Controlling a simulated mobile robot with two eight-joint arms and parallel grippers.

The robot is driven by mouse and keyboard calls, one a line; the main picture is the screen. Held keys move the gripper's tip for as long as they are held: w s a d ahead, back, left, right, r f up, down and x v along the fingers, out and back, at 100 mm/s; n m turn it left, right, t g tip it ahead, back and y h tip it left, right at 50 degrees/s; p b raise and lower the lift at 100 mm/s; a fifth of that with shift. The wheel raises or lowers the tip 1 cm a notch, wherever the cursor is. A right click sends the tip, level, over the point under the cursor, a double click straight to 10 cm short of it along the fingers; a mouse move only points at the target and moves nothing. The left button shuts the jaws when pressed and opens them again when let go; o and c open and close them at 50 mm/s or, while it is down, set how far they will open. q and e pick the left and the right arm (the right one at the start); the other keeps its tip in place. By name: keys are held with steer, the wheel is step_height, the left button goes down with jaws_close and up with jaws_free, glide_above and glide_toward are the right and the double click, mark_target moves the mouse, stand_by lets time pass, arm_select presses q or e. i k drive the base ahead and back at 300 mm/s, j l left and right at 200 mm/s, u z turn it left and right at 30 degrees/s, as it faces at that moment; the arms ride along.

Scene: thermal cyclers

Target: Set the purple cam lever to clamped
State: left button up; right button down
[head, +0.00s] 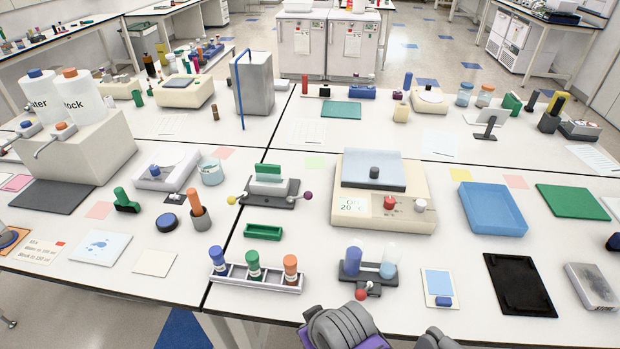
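A dark clamp fixture (268,201) stands on the near bench, left of the large white thermal instrument. It has a white block with a green top piece (268,170) in its middle. A lever with a purple ball knob (308,195) sticks out from its right side, low and close to the bench top. A lever with a yellow ball knob (231,200) sticks out from its left side. I cannot tell the clamp state from this view. Neither of my grippers shows clearly; only grey rounded parts of mine are at the bottom edge, well apart from the fixture.
A green tray (263,231) lies in front of the fixture, and a rack (255,278) with several capped tubes nearer still. The white instrument (383,203) stands close on the right. A stand (362,280) with a red ball knob is at the front. Bare bench lies between these.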

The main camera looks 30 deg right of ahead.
mark_target(307, 195)
steer(key=z, duration=1.05)
steer(key=l+u, duration=0.15)
